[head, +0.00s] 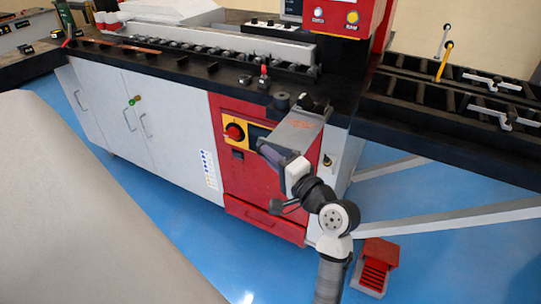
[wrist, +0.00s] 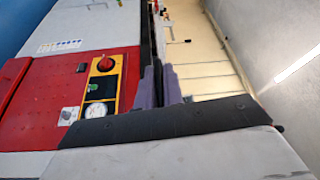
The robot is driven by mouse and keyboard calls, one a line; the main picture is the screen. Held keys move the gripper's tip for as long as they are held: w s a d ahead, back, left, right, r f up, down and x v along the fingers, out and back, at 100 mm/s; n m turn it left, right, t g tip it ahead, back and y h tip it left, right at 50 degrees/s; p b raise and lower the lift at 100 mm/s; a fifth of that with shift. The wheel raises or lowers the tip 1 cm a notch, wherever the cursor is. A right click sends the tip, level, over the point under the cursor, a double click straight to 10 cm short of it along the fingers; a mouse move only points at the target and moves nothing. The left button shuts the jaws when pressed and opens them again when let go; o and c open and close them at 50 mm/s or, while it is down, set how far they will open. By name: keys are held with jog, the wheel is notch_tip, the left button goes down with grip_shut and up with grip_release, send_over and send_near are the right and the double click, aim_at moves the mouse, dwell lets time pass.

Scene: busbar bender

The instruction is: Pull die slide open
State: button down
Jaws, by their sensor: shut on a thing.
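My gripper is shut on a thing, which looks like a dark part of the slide. My fingers mostly hide it, and I cannot tell its shape.
The red cabinet front (head: 262,180) carries a red knob (head: 235,132) close to my gripper. A black worktop (head: 190,62) with a row of dies runs to the left. A black roller table (head: 450,105) lies at right. A red foot pedal (head: 375,268) stands on the blue floor.

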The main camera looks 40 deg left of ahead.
jog(key=shift+s, duration=0.15)
jog(key=c, duration=1.5)
grip_release()
jog(key=shift+d, duration=0.1)
jog(key=d+b, duration=0.1)
jog(key=d, duration=0.3)
jog(key=s+d+b, duration=0.1)
jog(key=d, duration=0.4)
jog(key=s+d+f+b, duration=0.1)
jog(key=d, duration=0.3)
jog(key=shift+d, duration=0.25)
